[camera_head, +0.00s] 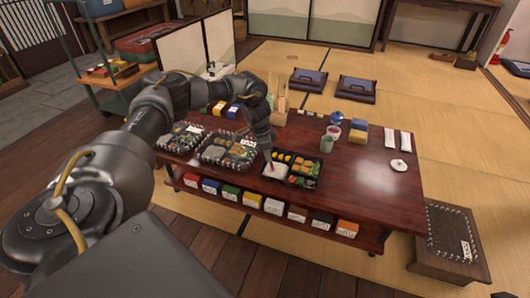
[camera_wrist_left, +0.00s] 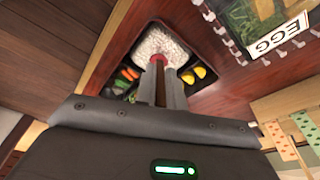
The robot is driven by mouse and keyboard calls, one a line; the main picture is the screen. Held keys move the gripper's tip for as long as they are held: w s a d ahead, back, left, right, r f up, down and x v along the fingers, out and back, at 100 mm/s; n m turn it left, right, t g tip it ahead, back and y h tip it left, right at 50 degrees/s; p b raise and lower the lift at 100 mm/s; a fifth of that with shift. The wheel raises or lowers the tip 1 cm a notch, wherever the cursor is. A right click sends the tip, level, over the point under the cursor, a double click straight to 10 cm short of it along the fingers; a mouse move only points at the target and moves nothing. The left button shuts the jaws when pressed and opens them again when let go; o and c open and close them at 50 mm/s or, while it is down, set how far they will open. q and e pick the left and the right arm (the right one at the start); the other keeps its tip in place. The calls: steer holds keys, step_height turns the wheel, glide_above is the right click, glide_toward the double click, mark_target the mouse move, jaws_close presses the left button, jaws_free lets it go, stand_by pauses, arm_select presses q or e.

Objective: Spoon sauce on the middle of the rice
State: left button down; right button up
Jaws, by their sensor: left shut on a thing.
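In the left wrist view the white rice (camera_wrist_left: 165,38) lies just beyond my fingers. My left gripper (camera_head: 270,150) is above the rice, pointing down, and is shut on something. In the left wrist view the fingers (camera_wrist_left: 161,88) end at a small red thing (camera_wrist_left: 157,59) against the rice. It may be the spoon with sauce; the fingers hide most of it. My right gripper is not in view.
Orange and green vegetables (camera_wrist_left: 126,76) and yellow pieces (camera_wrist_left: 194,74) lie beside the rice. Lidded food trays (camera_head: 228,150) stand to the left. A green cup (camera_head: 326,145) stands right of the box.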

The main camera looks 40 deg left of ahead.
arm_select(q)
steer(key=shift+w+d+p, duration=0.2)
steer(key=shift+d+p, duration=0.15)
steer(key=shift+d, duration=0.15)
steer(key=shift+w+d+p, duration=0.15)
steer(key=shift+d+p, duration=0.2)
steer(key=shift+d, duration=0.15)
steer(key=shift+d, duration=0.1)
steer(key=shift+w+d+p, duration=0.2)
steer(key=shift+d+p, duration=0.15)
steer(key=shift+d, duration=0.1)
steer(key=shift+w+d+p, duration=0.2)
steer(key=shift+d+p, duration=0.15)
steer(key=shift+d, duration=0.1)
steer(key=shift+w+p, duration=0.1)
steer(key=shift+p, duration=0.3)
steer(key=shift+a, duration=0.1)
steer(key=shift+w+p, duration=0.2)
steer(key=shift+p, duration=0.25)
